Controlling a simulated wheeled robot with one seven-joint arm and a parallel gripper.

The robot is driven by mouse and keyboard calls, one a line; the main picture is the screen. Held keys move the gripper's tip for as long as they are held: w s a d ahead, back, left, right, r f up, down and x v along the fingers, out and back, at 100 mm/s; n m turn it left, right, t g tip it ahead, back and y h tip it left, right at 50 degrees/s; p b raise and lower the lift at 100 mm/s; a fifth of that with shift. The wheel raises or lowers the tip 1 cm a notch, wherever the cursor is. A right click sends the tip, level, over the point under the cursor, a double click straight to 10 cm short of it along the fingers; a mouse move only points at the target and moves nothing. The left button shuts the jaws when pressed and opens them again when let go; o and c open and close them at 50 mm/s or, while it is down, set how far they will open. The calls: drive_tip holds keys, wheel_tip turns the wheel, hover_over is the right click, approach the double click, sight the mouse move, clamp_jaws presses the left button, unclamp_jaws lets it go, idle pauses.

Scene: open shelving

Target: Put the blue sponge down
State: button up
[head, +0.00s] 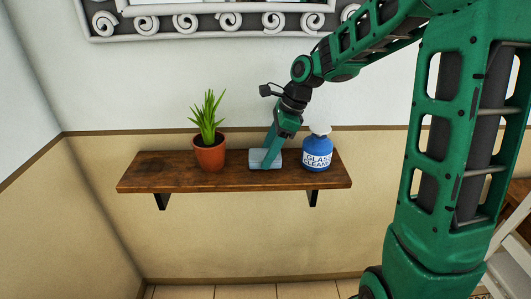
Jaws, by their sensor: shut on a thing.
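The blue sponge (264,159) is a pale blue block at the middle of the brown wooden wall shelf (165,173). My gripper (268,158) reaches down from the upper right and is shut on the sponge. Its fingers cover part of the sponge's upper side. The sponge is at the shelf's surface or just above it; I cannot tell whether it touches the wood.
A potted green plant (209,148) stands left of the sponge, with a gap between. A blue glass cleaner bottle (316,150) with a white top stands close on the right. The shelf's left end is clear. A framed mirror (210,18) hangs above.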

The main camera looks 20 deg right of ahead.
drive_tip(key=shift+f, duration=0.35)
drive_tip(key=o, duration=1)
drive_tip(key=shift+r, duration=0.1)
drive_tip(key=v, duration=1.1)
drive_tip(key=shift+s, duration=0.15)
